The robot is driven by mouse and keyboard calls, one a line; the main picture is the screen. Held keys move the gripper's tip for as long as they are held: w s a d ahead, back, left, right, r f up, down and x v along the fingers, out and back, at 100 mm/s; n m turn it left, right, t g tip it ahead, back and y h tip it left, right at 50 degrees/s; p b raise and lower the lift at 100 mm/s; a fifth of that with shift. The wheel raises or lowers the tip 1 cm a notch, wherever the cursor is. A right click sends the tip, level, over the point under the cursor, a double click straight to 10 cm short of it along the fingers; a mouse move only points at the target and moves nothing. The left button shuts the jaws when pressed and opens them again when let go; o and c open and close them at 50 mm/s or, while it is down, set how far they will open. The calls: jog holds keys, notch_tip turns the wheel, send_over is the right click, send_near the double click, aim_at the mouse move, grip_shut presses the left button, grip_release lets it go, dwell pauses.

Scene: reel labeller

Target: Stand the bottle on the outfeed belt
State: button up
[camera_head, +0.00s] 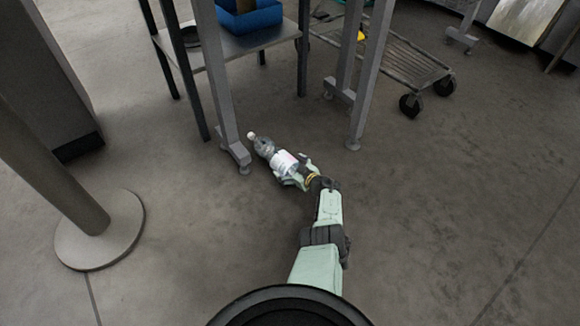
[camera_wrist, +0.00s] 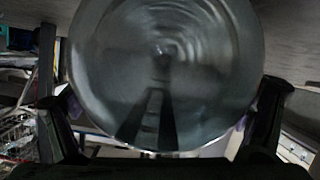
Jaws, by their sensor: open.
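The clear bottle (camera_head: 265,148), with a white cap and a pale label, shows in the head view just beyond my gripper (camera_head: 293,171). Its cap points away from the gripper, up and left. In the wrist view the round bottle base (camera_wrist: 165,55) faces the camera and fills the middle. My gripper's dark fingers (camera_wrist: 165,105) stand open on either side of it. I cannot tell whether they touch the bottle, or how high it is above the floor. No belt surface can be made out in either view.
Grey frame legs (camera_head: 215,80) stand close behind the bottle. A table (camera_head: 240,48) with a blue bin (camera_head: 255,20) is at the back, and a wheeled cart (camera_head: 415,70) is at the back right. A post on a round base (camera_head: 100,230) stands left. Floor to the right is clear.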

dwell(0.3)
jog(key=p+v, duration=1)
jog(key=v, duration=0.2)
jog(key=shift+r, duration=0.1)
